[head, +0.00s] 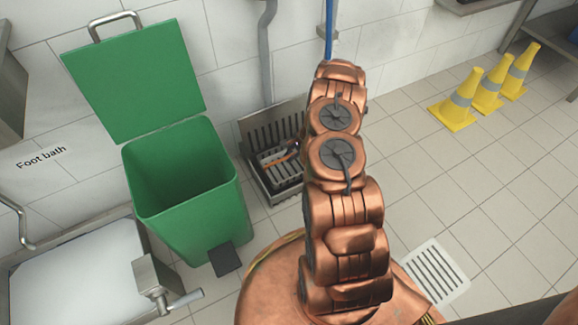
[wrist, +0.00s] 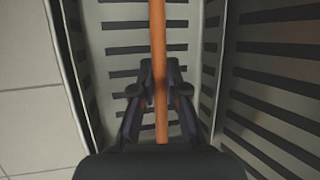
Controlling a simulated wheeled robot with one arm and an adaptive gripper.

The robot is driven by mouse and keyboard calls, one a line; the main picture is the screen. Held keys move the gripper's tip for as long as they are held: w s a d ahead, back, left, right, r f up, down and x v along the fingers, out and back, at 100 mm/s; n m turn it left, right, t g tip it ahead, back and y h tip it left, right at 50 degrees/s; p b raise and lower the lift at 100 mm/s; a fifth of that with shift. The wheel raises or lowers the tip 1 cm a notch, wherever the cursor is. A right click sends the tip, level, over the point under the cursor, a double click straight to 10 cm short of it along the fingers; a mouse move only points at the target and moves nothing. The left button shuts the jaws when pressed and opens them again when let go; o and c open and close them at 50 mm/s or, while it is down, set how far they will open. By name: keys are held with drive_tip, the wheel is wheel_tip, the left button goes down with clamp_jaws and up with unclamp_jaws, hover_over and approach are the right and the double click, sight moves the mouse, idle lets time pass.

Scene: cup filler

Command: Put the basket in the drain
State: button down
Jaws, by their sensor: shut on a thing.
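The basket (head: 268,156) is a small grey slotted tray with an orange handle (wrist: 159,40). My gripper (wrist: 159,85) is shut on the orange handle, one finger on each side, above the basket's slotted floor (wrist: 122,50). In the head view my arm hides the drain's right part and most of my gripper.
A green pedal bin (head: 185,190) with its lid up stands left of the drain. A white foot bath (head: 75,285) is at the lower left. Yellow cones (head: 458,100) stand at the upper right. A floor grate (head: 435,272) lies right of my arm. The tiled floor on the right is mostly clear.

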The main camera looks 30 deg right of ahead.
sight(290, 165)
wheel_tip(290, 165, down, 6)
drive_tip(key=shift+f+b, duration=0.1)
drive_tip(key=shift+b, duration=0.8)
drive_tip(key=c, duration=1.2)
unclamp_jaws()
